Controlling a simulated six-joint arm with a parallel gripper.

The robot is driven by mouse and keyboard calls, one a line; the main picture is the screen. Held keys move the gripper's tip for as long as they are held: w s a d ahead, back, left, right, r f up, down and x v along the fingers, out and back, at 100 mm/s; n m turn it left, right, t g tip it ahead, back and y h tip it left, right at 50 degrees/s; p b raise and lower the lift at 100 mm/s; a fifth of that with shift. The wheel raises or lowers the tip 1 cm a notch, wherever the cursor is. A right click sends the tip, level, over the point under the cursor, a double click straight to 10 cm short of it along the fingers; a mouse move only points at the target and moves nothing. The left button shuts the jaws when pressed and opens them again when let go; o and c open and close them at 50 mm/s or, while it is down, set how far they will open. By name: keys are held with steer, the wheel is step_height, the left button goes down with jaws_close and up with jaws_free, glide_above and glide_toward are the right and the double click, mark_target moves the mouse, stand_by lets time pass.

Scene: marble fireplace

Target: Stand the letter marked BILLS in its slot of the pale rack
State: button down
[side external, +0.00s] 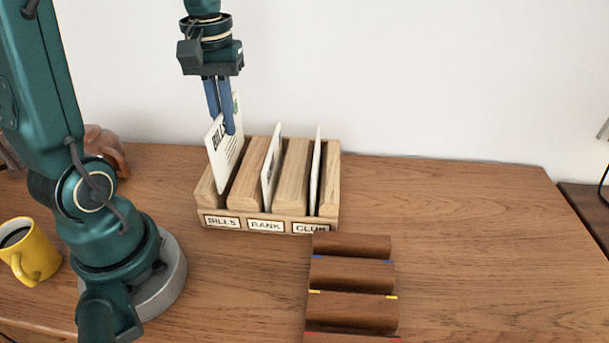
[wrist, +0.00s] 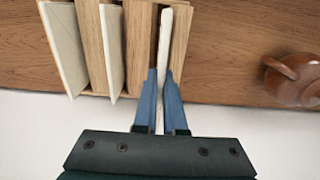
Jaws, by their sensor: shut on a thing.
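The white letter marked BILLS (side external: 224,150) is upright, with its lower part in the left slot of the pale rack (side external: 267,224), above the BILLS label. I cannot tell whether its bottom edge touches the slot floor. My gripper (side external: 222,128) is shut on the letter's upper part. In the wrist view the letter (wrist: 164,45) runs edge-on between the blue fingers of my gripper (wrist: 163,80). Two other letters stand in the rack, one in the BANK slot (side external: 271,166) and one in the CLUB slot (side external: 315,170).
A dark brown ridged holder (side external: 352,274) with coloured marks lies in front of the rack. A yellow mug (side external: 32,252) stands at the left. A brown rounded pot (wrist: 295,80) sits beside the rack in the wrist view. The table's right side (side external: 480,230) is clear.

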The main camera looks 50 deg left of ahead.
mark_target(233, 166)
steer(key=shift+f, duration=0.15)
steer(key=shift+f, duration=0.7)
steer(key=shift+f, duration=0.45)
stand_by(0.4)
steer(key=shift+f, duration=1.4)
steer(key=shift+f, duration=0.1)
steer(key=c, duration=0.9)
jaws_free()
